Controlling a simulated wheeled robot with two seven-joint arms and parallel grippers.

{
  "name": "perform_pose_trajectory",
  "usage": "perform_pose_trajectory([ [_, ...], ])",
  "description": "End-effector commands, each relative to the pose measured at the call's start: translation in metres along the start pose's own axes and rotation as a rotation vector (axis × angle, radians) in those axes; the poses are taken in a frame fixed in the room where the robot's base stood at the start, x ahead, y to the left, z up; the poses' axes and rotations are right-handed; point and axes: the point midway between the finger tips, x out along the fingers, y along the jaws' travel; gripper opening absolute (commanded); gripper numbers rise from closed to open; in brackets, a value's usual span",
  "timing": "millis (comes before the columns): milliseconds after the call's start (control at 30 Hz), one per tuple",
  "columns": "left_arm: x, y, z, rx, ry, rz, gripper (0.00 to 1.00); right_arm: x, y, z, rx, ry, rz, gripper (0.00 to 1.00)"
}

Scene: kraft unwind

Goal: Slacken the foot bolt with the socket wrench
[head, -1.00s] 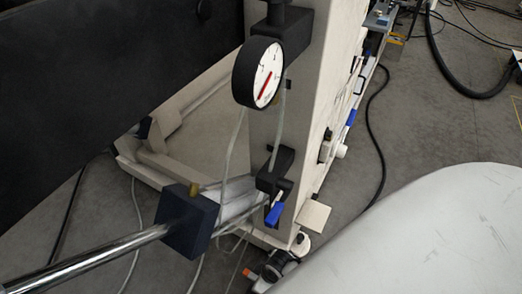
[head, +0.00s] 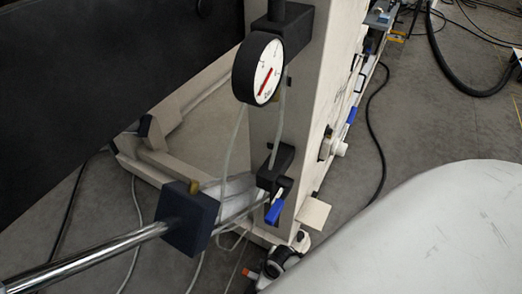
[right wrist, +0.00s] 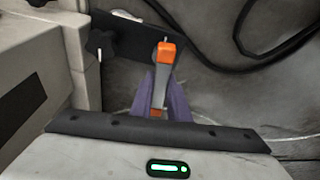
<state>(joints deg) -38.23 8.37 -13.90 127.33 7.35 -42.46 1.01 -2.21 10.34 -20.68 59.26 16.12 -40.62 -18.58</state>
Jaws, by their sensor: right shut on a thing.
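The socket wrench (right wrist: 159,88), grey with orange ends, is in the right wrist view. My right gripper (right wrist: 161,80) is shut on it, with purple fingers on both sides of the wrench. In the head view my right wrist (head: 282,260) is low beside the foot of the beige frame, and a small orange wrench end (head: 249,273) shows to its left. The wrench's upper end lies over a black foot plate (right wrist: 128,38) in the right wrist view. I cannot make out the foot bolt or tell whether the wrench is seated on it. My left gripper is not in view.
The beige machine frame (head: 305,120) carries a round dial gauge (head: 267,70) and a blue-handled valve (head: 274,212). A chrome bar (head: 100,262) ends in a dark block (head: 188,218). A black star knob (right wrist: 102,42) and black cable (right wrist: 245,60) are near the wrench. Hoses lie on the floor.

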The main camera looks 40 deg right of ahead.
Motion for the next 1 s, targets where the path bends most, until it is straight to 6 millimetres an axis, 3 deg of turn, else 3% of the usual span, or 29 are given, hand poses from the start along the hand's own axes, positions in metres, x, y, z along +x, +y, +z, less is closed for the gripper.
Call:
perform_pose_trajectory([
  [333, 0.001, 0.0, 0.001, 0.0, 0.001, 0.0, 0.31, 0.0, 0.001, -0.001, -0.081, 0.002, -0.018, 0.0],
  [567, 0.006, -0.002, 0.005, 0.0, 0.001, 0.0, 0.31, 0.001, 0.002, -0.001, -0.259, 0.003, -0.061, 0.0],
  [833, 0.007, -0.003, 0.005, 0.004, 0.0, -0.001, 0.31, 0.0, 0.002, -0.001, -0.281, 0.003, -0.067, 0.0],
  [1000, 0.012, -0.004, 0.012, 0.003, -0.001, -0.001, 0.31, 0.002, 0.003, 0.0, -0.429, 0.003, -0.102, 0.0],
])
